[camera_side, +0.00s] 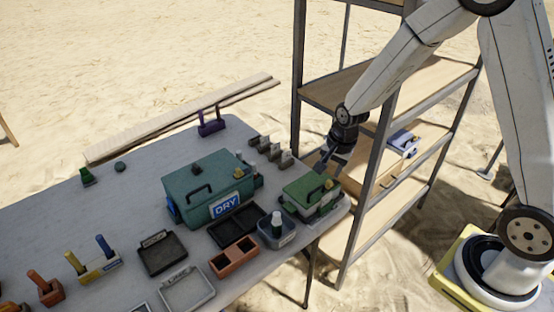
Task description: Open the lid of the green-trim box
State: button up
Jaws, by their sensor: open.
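The green-trim box (297,207) stands near the right end of the table, a pale box with a green lid (303,187). My gripper (322,169) is open and points down at the lid's far right part, close to the handle. I cannot tell whether the fingers touch the lid or handle.
A large teal box marked DRY (213,188) stands left of the green-trim box. A grey bin with a bottle (277,231) stands in front, and black trays (237,221) lie nearby. A metal shelf rack (366,170) rises close behind my gripper.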

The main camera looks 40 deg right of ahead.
aim_at(318, 189)
jog(key=w+f+m, duration=0.1)
jog(key=w+d+f+m, duration=0.1)
jog(key=m, duration=0.1)
jog(key=w+d+f+m, duration=0.1)
jog(key=shift+f+m, duration=0.3)
jog(key=shift+f, duration=0.05)
jog(key=shift+w+f, duration=0.1)
jog(key=shift+f, duration=0.05)
jog(key=shift+x, duration=3.7)
grip_shut()
